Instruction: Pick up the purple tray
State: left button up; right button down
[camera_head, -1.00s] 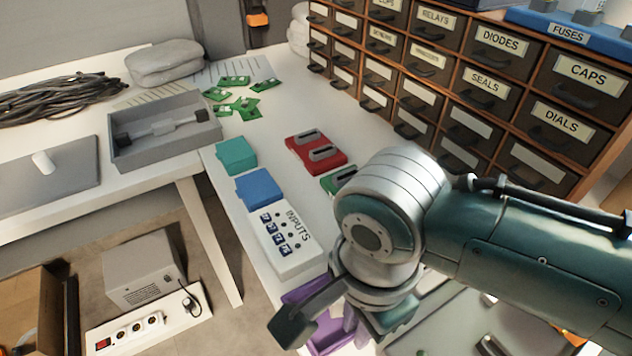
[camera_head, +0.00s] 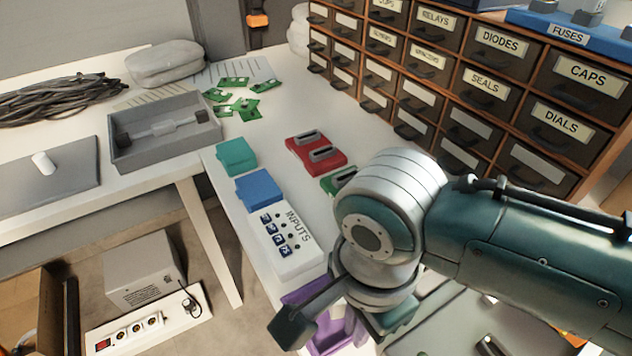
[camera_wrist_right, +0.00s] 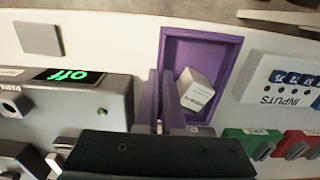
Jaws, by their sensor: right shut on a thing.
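The purple tray (camera_wrist_right: 190,52) is a shallow open box in the right wrist view, with a small white printed carton (camera_wrist_right: 196,90) lying inside it. In the head view the tray (camera_head: 302,298) shows only in part, below the white INPUTS panel, with my right wrist and gripper covering much of it. My right gripper (camera_wrist_right: 159,100) is shut on the tray's near left wall. In the head view this gripper (camera_head: 343,322) points down at the tray. I cannot tell whether the tray is clear of the table. My left gripper is not in view.
The white INPUTS panel (camera_head: 284,243) stands close to the tray, with blue (camera_head: 259,188) and teal (camera_head: 237,156) blocks beyond. A grey device with a green "off" display (camera_wrist_right: 70,76) is left in the wrist view. A drawer cabinet (camera_head: 470,90) stands behind.

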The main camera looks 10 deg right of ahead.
jog(key=shift+r, duration=0.1)
dwell(0.7)
jog(key=w+d+r+n+p, duration=0.15)
jog(key=r+p, duration=0.25)
jog(key=r, duration=0.7)
jog(key=w+r+n+p, duration=0.2)
jog(key=r+n+p, duration=0.1)
jog(key=r, duration=0.7)
jog(key=w+d+r+n+p, duration=0.1)
jog(key=w+r+n+p, duration=0.2)
jog(key=r, duration=0.8)
jog(key=s+d+r+n+p, duration=0.1)
jog(key=d+r+n+p, duration=0.15)
jog(key=r, duration=0.55)
jog(key=s+d+r+n+p, duration=0.2)
jog(key=d+r+n, duration=0.2)
jog(key=r, duration=0.3)
jog(key=s+r+p, duration=0.2)
jog(key=r+p, duration=1.5)
jog(key=p, duration=0.2)
jog(key=s+r+p, duration=0.3)
jog(key=r+p, duration=1.5)
jog(key=p, duration=0.1)
jog(key=shift+s+a+r, duration=0.2)
jog(key=shift+s+a, duration=0.15)
jog(key=shift+f, duration=0.1)
